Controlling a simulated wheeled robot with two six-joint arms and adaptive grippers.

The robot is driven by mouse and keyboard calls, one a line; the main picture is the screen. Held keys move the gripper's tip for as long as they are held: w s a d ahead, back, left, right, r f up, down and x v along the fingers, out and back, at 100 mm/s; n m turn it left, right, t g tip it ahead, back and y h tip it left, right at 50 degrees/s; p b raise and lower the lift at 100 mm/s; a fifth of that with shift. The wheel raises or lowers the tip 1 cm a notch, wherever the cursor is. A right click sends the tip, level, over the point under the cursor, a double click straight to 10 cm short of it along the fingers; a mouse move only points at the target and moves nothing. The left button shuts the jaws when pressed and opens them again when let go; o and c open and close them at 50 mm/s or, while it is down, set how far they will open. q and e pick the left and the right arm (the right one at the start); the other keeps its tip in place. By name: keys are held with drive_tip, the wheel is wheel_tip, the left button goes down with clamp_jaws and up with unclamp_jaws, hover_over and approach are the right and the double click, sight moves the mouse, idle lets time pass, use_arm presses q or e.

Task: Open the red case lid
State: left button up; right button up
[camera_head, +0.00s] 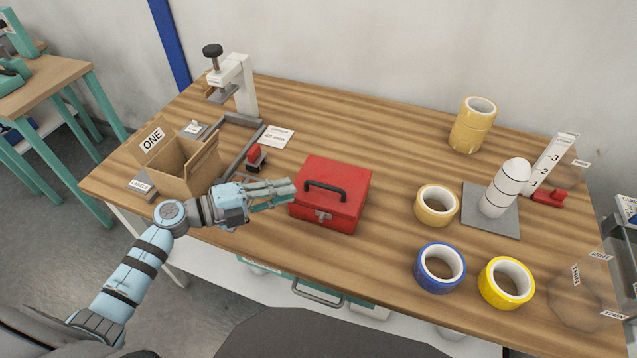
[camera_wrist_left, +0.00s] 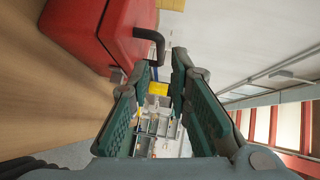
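The red case (camera_head: 342,199) stands on the wooden table with its lid shut. A black handle (camera_head: 325,190) is on top and a grey latch (camera_head: 322,215) is on its front. My left gripper (camera_head: 286,190) is at the left side of the case, its fingertips close to the left edge; I cannot tell if they touch. In the left wrist view the gripper (camera_wrist_left: 166,62) has its fingers apart with nothing between them. The red case (camera_wrist_left: 85,30) and its handle (camera_wrist_left: 152,42) show beside one finger there. My right gripper is not in view.
An open cardboard box (camera_head: 185,170) and a red-topped stamp (camera_head: 256,157) are left of the case. A white press (camera_head: 240,85) stands behind. Tape rolls in tan (camera_head: 436,205), blue (camera_head: 440,267) and yellow (camera_head: 506,282) are to the right. Table between case and rolls is clear.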

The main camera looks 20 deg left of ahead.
sight(316, 185)
use_arm(q)
drive_tip(key=x, duration=0.9)
clamp_jaws()
